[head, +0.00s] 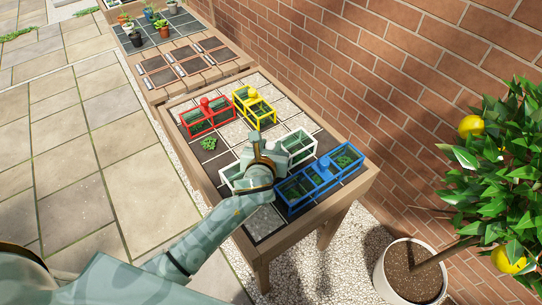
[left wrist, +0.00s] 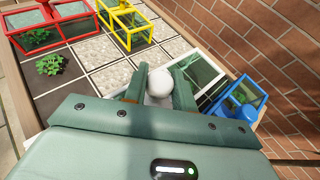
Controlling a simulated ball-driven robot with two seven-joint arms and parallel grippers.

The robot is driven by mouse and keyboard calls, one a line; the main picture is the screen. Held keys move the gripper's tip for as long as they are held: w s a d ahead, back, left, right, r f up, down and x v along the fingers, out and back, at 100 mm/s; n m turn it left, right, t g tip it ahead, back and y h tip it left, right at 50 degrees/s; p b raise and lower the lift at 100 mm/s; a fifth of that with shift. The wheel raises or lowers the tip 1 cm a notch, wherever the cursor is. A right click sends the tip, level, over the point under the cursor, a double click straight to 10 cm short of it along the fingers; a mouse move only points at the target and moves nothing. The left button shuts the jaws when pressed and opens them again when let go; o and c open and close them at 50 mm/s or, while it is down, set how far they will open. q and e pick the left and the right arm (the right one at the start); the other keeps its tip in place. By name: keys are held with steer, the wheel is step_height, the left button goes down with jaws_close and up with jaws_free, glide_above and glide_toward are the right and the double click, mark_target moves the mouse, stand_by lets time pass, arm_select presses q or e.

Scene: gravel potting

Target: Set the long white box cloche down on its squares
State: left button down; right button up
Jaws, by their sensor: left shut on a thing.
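The long white box cloche (head: 300,145) has clear panes, and its two ends show on either side of my left gripper (head: 262,168) in the head view. In the left wrist view its white frame (left wrist: 207,73) shows to the right of the fingers. My left gripper is shut on the cloche's round white knob (left wrist: 161,82). The gripper hides the cloche's middle. I cannot tell whether its lower edge touches the squared table top (head: 213,164). My right gripper is in neither view.
A blue box cloche (head: 322,181) stands close to the white one's right side. Red (head: 207,118) and yellow (head: 254,106) cloches stand farther back. A small uncovered plant (head: 208,143) sits on a dark square. A brick wall (head: 400,85) and potted lemon tree (head: 412,270) are to the right.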

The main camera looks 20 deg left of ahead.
arm_select(q)
step_height(320, 180, down, 3)
steer(key=shift+d+f+b, duration=0.1)
steer(key=shift+f+b, duration=0.1)
steer(key=shift+b, duration=0.5)
steer(key=shift+r, duration=0.1)
steer(key=c, duration=1.1)
jaws_free()
steer(key=shift+c, duration=0.2)
steer(key=p+v, duration=0.3)
steer(key=v, duration=0.9)
steer(key=shift+p, duration=0.4)
